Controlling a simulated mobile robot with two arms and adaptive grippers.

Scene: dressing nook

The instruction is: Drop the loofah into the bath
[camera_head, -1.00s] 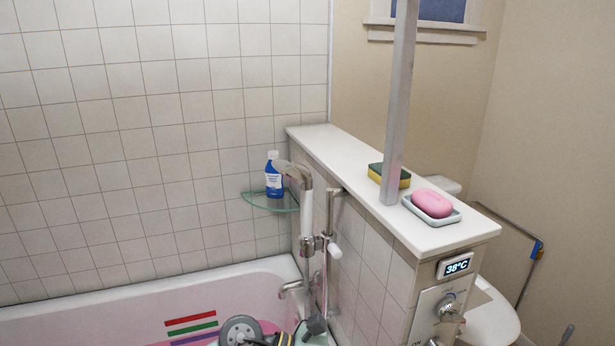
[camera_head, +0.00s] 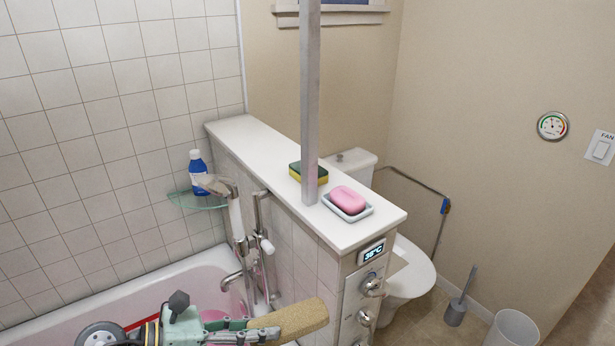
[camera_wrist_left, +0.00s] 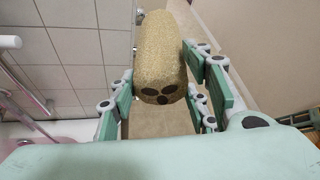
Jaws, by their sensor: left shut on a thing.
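The loofah (camera_head: 304,319) is a tan, rough, rounded cylinder. My left gripper (camera_head: 262,334) is shut on one end of it at the bottom of the head view. In the left wrist view the loofah (camera_wrist_left: 160,48) sticks out between the green fingers, with dark spots on its near end. The bath (camera_head: 130,290) is at the lower left of the head view, white rimmed with a pinkish inside. The loofah appears right of the bath interior, in front of the tiled half wall. My arm hides part of the bath. My right gripper is out of view.
A half wall (camera_head: 250,155) carries a sponge (camera_head: 316,174), pink soap (camera_head: 348,198) in a dish and a metal post (camera_head: 309,100). The shower mixer (camera_head: 240,240) stands over the bath's end, near a glass shelf with a blue bottle (camera_head: 198,175). A toilet (camera_head: 405,275) and bin (camera_head: 514,328) are right.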

